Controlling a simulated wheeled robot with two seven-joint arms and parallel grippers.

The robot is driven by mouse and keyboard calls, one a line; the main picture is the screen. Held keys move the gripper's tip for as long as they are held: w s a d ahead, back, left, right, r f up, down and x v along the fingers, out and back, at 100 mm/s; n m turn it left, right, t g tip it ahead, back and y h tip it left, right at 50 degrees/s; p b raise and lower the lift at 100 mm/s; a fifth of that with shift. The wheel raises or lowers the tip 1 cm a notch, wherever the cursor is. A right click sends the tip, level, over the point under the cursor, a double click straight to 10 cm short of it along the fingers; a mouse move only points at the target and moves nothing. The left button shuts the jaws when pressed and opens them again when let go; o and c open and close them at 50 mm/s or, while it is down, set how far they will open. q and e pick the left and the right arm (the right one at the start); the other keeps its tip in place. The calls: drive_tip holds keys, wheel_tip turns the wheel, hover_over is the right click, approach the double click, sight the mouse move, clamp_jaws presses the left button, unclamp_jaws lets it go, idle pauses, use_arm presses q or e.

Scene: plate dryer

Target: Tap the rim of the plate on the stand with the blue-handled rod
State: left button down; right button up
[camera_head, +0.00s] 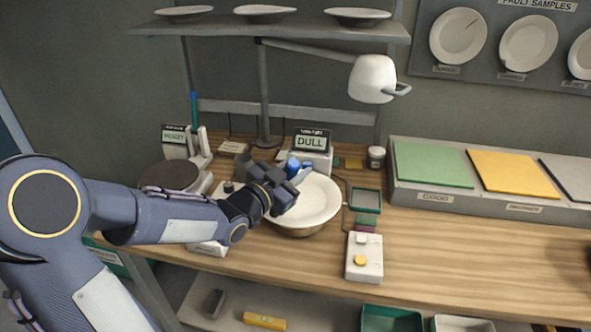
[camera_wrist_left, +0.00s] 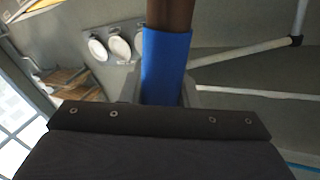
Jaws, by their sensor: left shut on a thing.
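The cream plate (camera_head: 322,207) rests on a round stand (camera_head: 300,232) in the middle of the workbench. My left gripper (camera_head: 289,188) is over the plate's back-left part and hides some of its rim. It is shut on the blue-handled rod (camera_head: 293,164), whose blue part shows just above the fingers. In the left wrist view the blue handle (camera_wrist_left: 165,65) stands between the fingers, with a brown length (camera_wrist_left: 172,14) beyond it. The rod's working end is hard to make out in the head view. I cannot tell whether it touches the plate. My right gripper is not in view.
A display reading DULL (camera_head: 311,142) stands behind the plate. A lamp (camera_head: 372,79) hangs above. A box with a yellow button (camera_head: 364,258) is at front right. A green-and-blue rod (camera_head: 194,110) stands at left. Sorting pads (camera_head: 433,164) line the right back. The front right bench is clear.

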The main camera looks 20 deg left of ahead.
use_arm(q)
wheel_tip(320, 180, up, 7)
drive_tip(key=p, duration=0.3)
drive_tip(key=shift+f+p, duration=0.2)
drive_tip(key=shift+p, duration=0.2)
